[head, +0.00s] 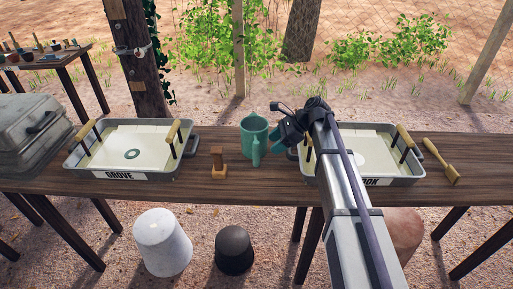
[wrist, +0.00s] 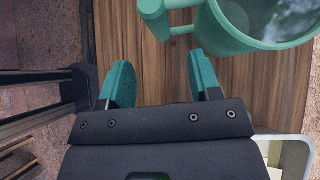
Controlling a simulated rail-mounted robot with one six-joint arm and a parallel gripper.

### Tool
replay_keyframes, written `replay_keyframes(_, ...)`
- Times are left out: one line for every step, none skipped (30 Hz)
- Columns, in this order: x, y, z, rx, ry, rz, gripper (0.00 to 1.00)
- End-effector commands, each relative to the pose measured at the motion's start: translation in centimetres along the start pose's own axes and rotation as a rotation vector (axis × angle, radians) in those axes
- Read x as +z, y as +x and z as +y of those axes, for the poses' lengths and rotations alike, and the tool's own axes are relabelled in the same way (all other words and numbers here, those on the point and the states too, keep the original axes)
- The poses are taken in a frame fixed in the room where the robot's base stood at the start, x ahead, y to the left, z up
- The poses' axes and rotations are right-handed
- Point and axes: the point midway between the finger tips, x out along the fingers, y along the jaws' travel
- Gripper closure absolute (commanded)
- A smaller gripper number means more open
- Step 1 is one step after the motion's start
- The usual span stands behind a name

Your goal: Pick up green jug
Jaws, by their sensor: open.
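The green jug (head: 253,135) stands upright on the wooden table between the two trays, its handle on the near side in the head view. In the wrist view the jug's open round top (wrist: 268,42) is at the upper right, with the handle (wrist: 168,8) at the top edge. My gripper (head: 276,138) is just right of the jug in the head view. In the wrist view my gripper (wrist: 158,72) has its two teal fingers apart with bare table between them. The right finger is close to the jug; I cannot tell whether they touch.
A tray labelled GROVE (head: 88,165) is on the left; another tray (head: 401,181), partly behind my arm, is on the right. A small wooden block (head: 218,170) stands left of the jug. A wooden tool (head: 440,162) lies far right. A grey metal case (head: 35,130) sits far left.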

Motion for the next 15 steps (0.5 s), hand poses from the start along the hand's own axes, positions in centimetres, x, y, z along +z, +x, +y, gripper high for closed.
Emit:
replay_keyframes(-0.7,1.8,0.1,0.001,-0.001,0.000,0.42)
replay_keyframes(-0.7,2.4,0.0,0.000,-0.002,0.000,0.42)
replay_keyframes(-0.6,3.0,0.0,0.000,-0.003,0.000,0.42)
replay_keyframes(-0.5,3.3,0.0,0.000,-0.002,0.000,0.42)
replay_keyframes(-0.4,3.5,0.0,0.000,-0.002,0.000,0.42)
replay_keyframes(-0.3,3.5,0.0,0.000,-0.002,0.001,0.42)
replay_keyframes(-0.2,3.4,0.0,-0.001,-0.001,0.001,0.42)
replay_keyframes(-0.1,3.4,0.0,-0.001,-0.001,0.001,0.42)
replay_keyframes(-0.2,3.6,0.0,0.000,-0.002,0.001,0.42)
replay_keyframes(-0.2,4.0,0.0,0.000,-0.002,0.001,0.42)
replay_keyframes(-0.3,4.4,0.0,0.000,-0.002,0.001,0.42)
replay_keyframes(-0.3,5.2,0.0,0.000,-0.003,0.001,0.42)
replay_keyframes(-0.4,5.8,0.0,0.000,-0.003,0.001,0.42)
replay_keyframes(-0.4,6.5,0.0,0.000,-0.003,0.001,0.42)
replay_keyframes(-0.4,7.3,0.0,0.000,-0.004,0.001,0.42)
